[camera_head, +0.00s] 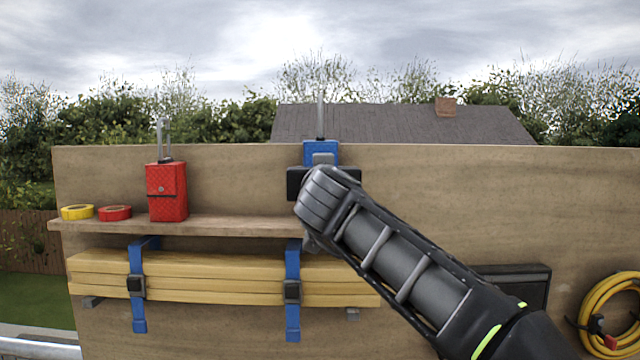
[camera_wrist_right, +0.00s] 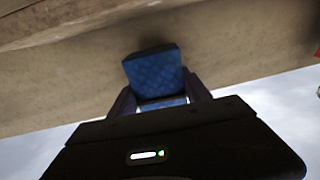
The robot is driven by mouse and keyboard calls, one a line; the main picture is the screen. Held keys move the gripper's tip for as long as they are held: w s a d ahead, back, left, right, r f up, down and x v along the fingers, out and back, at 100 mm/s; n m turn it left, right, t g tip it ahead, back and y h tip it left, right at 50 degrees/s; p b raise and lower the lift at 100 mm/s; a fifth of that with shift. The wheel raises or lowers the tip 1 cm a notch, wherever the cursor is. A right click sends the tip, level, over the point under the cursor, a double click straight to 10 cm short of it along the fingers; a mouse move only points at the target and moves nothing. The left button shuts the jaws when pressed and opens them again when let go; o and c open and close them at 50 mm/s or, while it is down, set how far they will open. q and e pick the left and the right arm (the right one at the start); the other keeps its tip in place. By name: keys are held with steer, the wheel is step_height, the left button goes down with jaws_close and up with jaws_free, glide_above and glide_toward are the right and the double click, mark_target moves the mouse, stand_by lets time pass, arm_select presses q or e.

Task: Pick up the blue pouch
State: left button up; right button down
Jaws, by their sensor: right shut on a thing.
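The blue pouch (camera_head: 321,148) shows in the head view in front of the board's upper edge, with a thin metal rod standing up from it. Its top is higher in the picture than the red pouch on the shelf. My right gripper (camera_head: 322,172) is shut on the blue pouch, and my wrist hides its lower part. In the right wrist view the quilted blue pouch (camera_wrist_right: 154,70) sits between the two fingers of my right gripper (camera_wrist_right: 160,98), roughly upright. My left gripper is in no view.
A wooden shelf (camera_head: 225,226) holds a red pouch (camera_head: 167,192) with tools, a yellow tape roll (camera_head: 77,212) and a red tape roll (camera_head: 115,212). Blue straps hold timber battens (camera_head: 215,280) below. A yellow hose coil (camera_head: 597,310) hangs at the right.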

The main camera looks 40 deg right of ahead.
mark_target(321, 95)
step_height(321, 95, up, 11)
steer(key=p, duration=0.4)
steer(key=shift+a+r+p, duration=0.1)
steer(key=shift+p, duration=0.2)
steer(key=shift+r, duration=1.5)
steer(key=shift+f, duration=0.1)
